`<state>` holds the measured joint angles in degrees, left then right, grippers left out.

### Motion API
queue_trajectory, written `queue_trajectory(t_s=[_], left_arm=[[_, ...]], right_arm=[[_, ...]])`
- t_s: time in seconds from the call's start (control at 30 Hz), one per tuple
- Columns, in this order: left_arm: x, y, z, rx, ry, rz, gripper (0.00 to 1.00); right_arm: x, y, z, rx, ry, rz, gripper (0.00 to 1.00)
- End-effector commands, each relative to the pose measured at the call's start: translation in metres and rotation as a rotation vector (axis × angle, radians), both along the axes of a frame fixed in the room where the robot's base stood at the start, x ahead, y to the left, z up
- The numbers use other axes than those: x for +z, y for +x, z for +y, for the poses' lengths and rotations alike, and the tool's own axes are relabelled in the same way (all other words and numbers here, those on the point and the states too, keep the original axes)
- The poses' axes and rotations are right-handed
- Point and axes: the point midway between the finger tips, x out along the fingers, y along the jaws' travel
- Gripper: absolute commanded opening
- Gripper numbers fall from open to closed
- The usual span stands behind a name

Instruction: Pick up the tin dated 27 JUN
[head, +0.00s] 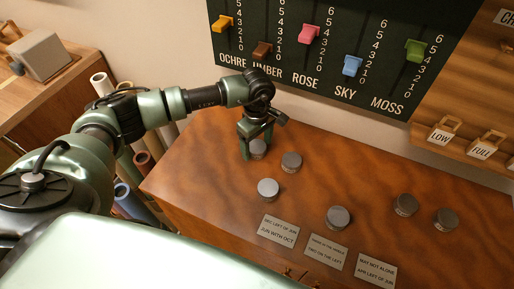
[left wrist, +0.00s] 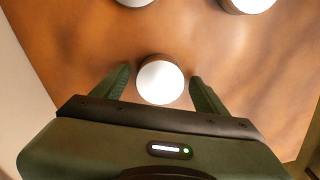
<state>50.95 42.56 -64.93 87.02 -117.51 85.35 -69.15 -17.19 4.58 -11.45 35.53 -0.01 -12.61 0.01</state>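Several small grey tins stand on the brown table. One tin (head: 259,150) is at the back left, between the fingers of my left gripper (head: 256,144). In the left wrist view this tin (left wrist: 160,82) shows its pale round lid between the two open fingers (left wrist: 161,92), with a gap on each side. Other tins are close by (head: 291,162), in front (head: 268,187), at the middle front (head: 338,217) and at the right (head: 406,205) (head: 445,219). The dates on the tins are too small to read, so I cannot tell which is 27 JUN. My right gripper is not in view.
Three printed cards lie along the table's (head: 215,190) front: a left one (head: 278,229), a middle one (head: 325,251) and a right one (head: 375,270). A dark slider board (head: 340,90) hangs behind. Two tins (left wrist: 136,2) (left wrist: 248,4) sit at the wrist view's top edge.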

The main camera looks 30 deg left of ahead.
Motion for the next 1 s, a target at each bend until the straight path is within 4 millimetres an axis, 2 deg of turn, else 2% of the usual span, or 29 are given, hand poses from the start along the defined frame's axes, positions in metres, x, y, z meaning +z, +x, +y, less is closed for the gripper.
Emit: queue_trajectory(t_s=[0.03, 0.2, 0.47, 0.67, 0.83, 1.0], left_arm=[[0.000, 0.000, 0.000, 0.000, 0.000, 0.000, 0.57], [0.000, 0.000, 0.000, 0.000, 0.000, 0.000, 0.11], [0.002, 0.000, 0.000, 0.000, 0.000, -0.001, 0.11], [0.015, 0.001, 0.001, 0.001, 0.000, -0.003, 0.11], [0.046, 0.002, 0.000, -0.001, -0.001, -0.006, 0.11], [0.095, 0.002, 0.000, -0.001, 0.000, -0.010, 0.11]], right_arm=[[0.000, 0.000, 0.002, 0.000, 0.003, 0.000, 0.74], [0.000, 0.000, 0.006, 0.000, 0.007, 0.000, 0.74], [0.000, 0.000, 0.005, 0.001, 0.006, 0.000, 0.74], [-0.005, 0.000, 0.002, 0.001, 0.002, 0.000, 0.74], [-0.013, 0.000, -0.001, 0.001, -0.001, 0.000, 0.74], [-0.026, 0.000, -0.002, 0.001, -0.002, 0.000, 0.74]])
